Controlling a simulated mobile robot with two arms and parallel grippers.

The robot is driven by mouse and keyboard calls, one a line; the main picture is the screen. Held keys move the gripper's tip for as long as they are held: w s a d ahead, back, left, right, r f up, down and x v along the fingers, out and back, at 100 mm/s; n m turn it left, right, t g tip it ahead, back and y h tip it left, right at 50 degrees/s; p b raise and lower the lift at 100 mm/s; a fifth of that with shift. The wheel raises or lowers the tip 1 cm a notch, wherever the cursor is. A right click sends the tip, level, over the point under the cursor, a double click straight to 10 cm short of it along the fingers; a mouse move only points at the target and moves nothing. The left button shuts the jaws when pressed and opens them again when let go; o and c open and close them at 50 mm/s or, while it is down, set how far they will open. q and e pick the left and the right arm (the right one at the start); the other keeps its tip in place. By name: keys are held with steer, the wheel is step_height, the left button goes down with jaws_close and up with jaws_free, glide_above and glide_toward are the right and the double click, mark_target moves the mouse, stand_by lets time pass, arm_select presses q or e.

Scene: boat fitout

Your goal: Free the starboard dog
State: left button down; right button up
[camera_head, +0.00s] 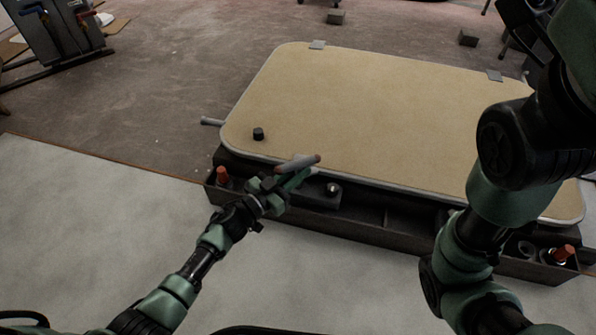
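A large tan hatch panel (360,110) with a pale rim lies over a dark frame. A grey bar with a reddish end (298,163) sits at its near edge, left of centre; it may be a dog handle or a held tool, I cannot tell. My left gripper (291,178) is right at this bar, its green fingers just below or against it. Whether the fingers are closed on it is unclear. A grey rod (211,121) sticks out at the panel's left side. No part is clearly recognisable as the starboard dog. My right arm crosses the right side; its gripper is out of view.
A dark trough (375,233) runs along the panel's near side. Red-topped items stand at its left end (222,176) and right end (563,254). A black knob (258,134) sits on the panel. A dark rack (60,35) stands at the far left. The pale floor (90,225) at left is clear.

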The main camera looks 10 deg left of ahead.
arm_select(q)
steer(key=shift+m+g+h, duration=0.4)
steer(key=shift+a+m+g+h, duration=0.1)
steer(key=shift+m+g+h, duration=0.2)
steer(key=shift+h, duration=0.1)
steer(key=shift+w+m+g+h, duration=0.1)
steer(key=shift+m+g+h, duration=0.5)
steer(key=shift+m+g, duration=0.15)
steer(key=shift+f+m+g+h+b, duration=0.15)
steer(key=shift+m+g+h+b, duration=0.25)
steer(key=shift+g, duration=0.15)
steer(key=shift+m+g+h+b, duration=0.3)
steer(key=shift+g+b, duration=0.1)
steer(key=shift+g, duration=0.1)
steer(key=m+g+h+b, duration=0.1)
steer(key=m+g+b, duration=0.1)
steer(key=shift+f+g+b, duration=0.1)
steer(key=shift+g+b, duration=0.25)
steer(key=shift+g, duration=0.05)
steer(key=shift+r+m+g+h+b, duration=0.2)
steer(key=shift+m+g+h+b, duration=0.45)
steer(key=shift+g+b, duration=0.55)
steer(key=c, duration=1.3)
jaws_free()
